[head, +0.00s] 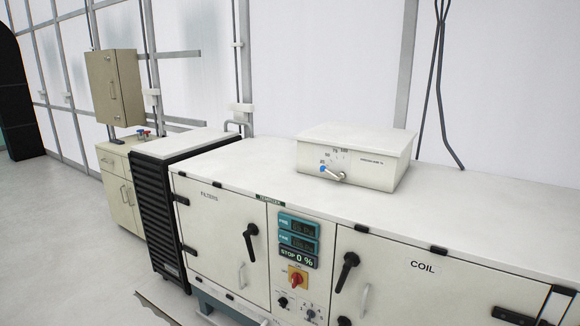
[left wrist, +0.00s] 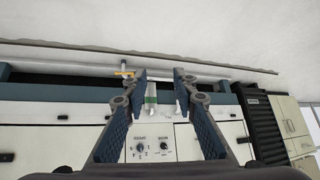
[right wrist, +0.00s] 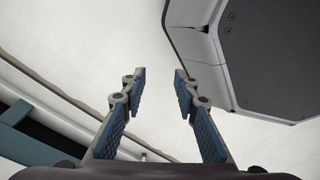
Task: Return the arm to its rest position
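My left gripper (left wrist: 160,92) shows in the left wrist view with its two blue-padded fingers apart and nothing between them. Behind it are the machine's lower edge and panels, seen upside down. My right gripper (right wrist: 160,82) shows in the right wrist view, also with fingers apart and empty, over the pale floor. Neither gripper shows in the head view. No pot or scale is visible in any view.
A long white machine cabinet (head: 460,214) with doors and a control panel (head: 297,240) fills the front right. A white box with a dial (head: 352,160) sits on top. A black louvred unit (head: 158,215) and a beige cabinet (head: 119,185) stand left. Floor (head: 60,240) is clear there.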

